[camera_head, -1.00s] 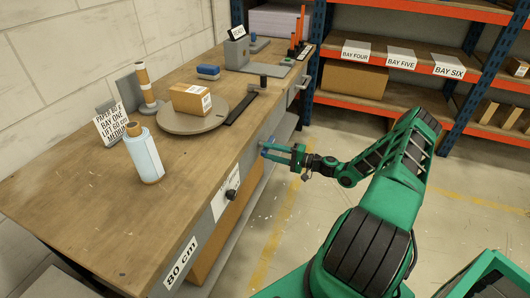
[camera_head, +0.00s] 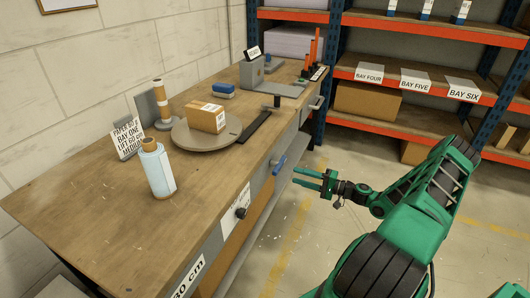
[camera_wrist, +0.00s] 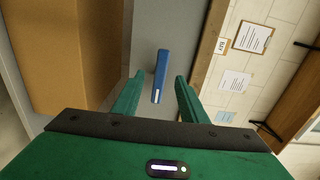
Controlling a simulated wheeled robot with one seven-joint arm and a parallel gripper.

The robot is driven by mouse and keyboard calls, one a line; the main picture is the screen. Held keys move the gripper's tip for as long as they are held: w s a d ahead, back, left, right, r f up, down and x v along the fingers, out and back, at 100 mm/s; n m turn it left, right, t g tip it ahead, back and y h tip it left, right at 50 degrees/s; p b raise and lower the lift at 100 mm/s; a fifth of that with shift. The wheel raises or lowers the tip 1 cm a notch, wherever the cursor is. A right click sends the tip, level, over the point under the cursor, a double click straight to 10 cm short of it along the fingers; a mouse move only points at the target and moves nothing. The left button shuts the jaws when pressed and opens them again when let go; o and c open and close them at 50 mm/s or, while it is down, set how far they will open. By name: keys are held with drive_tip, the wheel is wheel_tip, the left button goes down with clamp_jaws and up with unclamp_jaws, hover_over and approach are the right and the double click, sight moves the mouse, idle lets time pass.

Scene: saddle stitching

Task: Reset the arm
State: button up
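My gripper (camera_head: 298,177) is open and empty, held out in the air to the right of the workbench front (camera_head: 262,192). In the wrist view its two green fingers (camera_wrist: 159,82) stand apart. A blue handle (camera_head: 279,165) sits on the bench front, just left of the fingertips with a gap between. In the wrist view the blue handle (camera_wrist: 161,70) shows between and beyond the fingers, not gripped.
Orange shelving (camera_head: 440,90) stands behind. The floor right of the bench (camera_head: 320,220) is clear.

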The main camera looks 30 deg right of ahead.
drive_tip(key=s+a+r+n+g+h, duration=0.2)
drive_tip(key=s+a+r+n+g, duration=0.5)
drive_tip(key=g, duration=0.4)
drive_tip(key=s+a+r+m+g+h, duration=0.1)
drive_tip(key=s+r+h, duration=0.3)
drive_tip(key=s+r, duration=0.7)
drive_tip(key=s+a+r+m+g+h, duration=0.2)
drive_tip(key=s+a+r+h, duration=0.2)
drive_tip(key=s+r, duration=0.7)
drive_tip(key=s, duration=0.7)
drive_tip(key=shift+s+r+h, duration=0.2)
drive_tip(key=shift+r+h, duration=0.15)
drive_tip(key=shift+h, duration=0.05)
